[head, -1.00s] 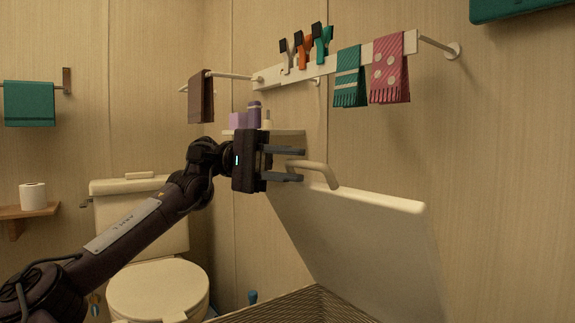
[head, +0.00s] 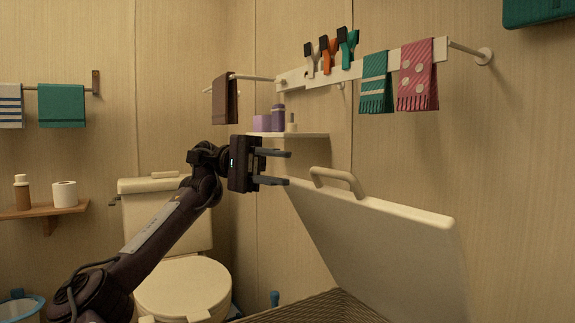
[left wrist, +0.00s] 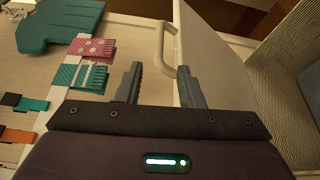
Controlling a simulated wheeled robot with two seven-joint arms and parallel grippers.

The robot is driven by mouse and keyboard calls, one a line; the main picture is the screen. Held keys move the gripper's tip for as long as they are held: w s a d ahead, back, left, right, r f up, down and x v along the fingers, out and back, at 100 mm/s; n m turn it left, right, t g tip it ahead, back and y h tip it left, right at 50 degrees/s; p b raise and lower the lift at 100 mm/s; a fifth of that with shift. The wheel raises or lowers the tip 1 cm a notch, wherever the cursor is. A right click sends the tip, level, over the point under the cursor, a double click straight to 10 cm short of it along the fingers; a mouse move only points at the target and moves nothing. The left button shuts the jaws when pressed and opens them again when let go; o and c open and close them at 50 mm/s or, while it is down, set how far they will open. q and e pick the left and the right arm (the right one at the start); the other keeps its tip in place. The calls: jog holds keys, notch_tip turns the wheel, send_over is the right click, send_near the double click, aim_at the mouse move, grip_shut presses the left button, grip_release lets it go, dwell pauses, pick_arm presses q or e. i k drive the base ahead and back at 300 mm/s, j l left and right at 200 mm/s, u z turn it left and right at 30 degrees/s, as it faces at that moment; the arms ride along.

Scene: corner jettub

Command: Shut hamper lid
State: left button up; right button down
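The hamper lid (head: 375,235) is a cream panel standing open, tilted up in front of the right wall. Its curved handle (head: 340,179) is on the upper left end of its top edge. The woven hamper (head: 320,308) shows only in part at the bottom of the head view. My left gripper (head: 287,168) is open and empty, its fingertips just left of the handle in the picture and apart from it. In the left wrist view the handle (left wrist: 168,55) appears beyond and between the two fingers, with the lid (left wrist: 222,55) to the right. My right gripper is not in view.
A toilet (head: 183,285) stands behind my left arm. A small shelf (head: 300,134) with purple items is on the wall behind the gripper. A hook rail (head: 375,68) with towels hangs above the lid. A wooden shelf (head: 45,210) is at the left.

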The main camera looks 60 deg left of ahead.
aim_at(407, 264)
jog(key=k, duration=1)
